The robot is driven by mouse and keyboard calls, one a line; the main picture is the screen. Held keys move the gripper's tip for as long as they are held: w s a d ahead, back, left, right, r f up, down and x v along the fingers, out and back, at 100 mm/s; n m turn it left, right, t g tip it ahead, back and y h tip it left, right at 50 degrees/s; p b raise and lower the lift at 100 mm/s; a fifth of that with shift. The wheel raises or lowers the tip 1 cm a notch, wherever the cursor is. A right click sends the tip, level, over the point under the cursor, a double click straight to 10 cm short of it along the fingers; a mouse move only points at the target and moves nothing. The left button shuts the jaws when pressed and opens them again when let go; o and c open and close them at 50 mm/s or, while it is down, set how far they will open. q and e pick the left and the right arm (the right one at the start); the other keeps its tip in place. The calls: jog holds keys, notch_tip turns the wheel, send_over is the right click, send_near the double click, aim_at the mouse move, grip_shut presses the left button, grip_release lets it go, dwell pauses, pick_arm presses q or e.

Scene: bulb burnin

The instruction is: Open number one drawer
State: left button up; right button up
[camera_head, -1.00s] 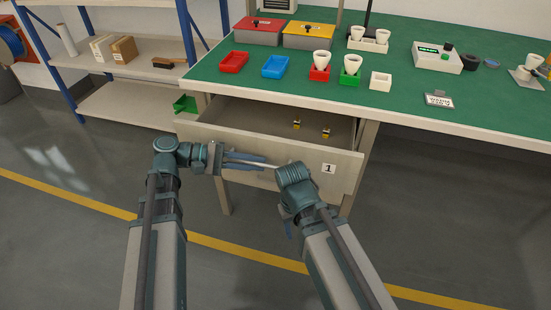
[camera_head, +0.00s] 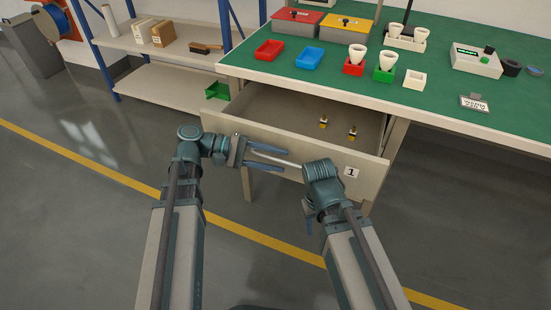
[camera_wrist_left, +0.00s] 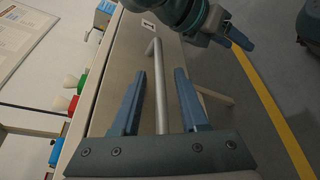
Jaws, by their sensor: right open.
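The number one drawer (camera_head: 285,144), with a "1" label (camera_head: 351,172), stands pulled out below the green-topped workbench. Its front also shows in the left wrist view (camera_wrist_left: 118,62). Its pale bar handle (camera_head: 274,161) runs across the front. My left gripper (camera_head: 285,162) is open at the handle, with one finger on each side of the bar (camera_wrist_left: 160,90) and gaps visible in the wrist view. My right gripper (camera_head: 307,216) is open and empty, pointing down in front of the drawer near the handle's right end. My right wrist hides part of the front.
Two small yellow-and-dark items (camera_head: 323,121) (camera_head: 352,132) lie inside the drawer. Red (camera_head: 269,50) and blue (camera_head: 309,58) trays and bulb holders stand on the bench (camera_head: 240,62). A shelf (camera_head: 165,95) is at left. The floor in front is clear.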

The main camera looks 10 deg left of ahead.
pick_arm(q)
jog(key=p+v, duration=0.2)
jog(key=v, duration=1)
jog(key=shift+p, duration=0.3)
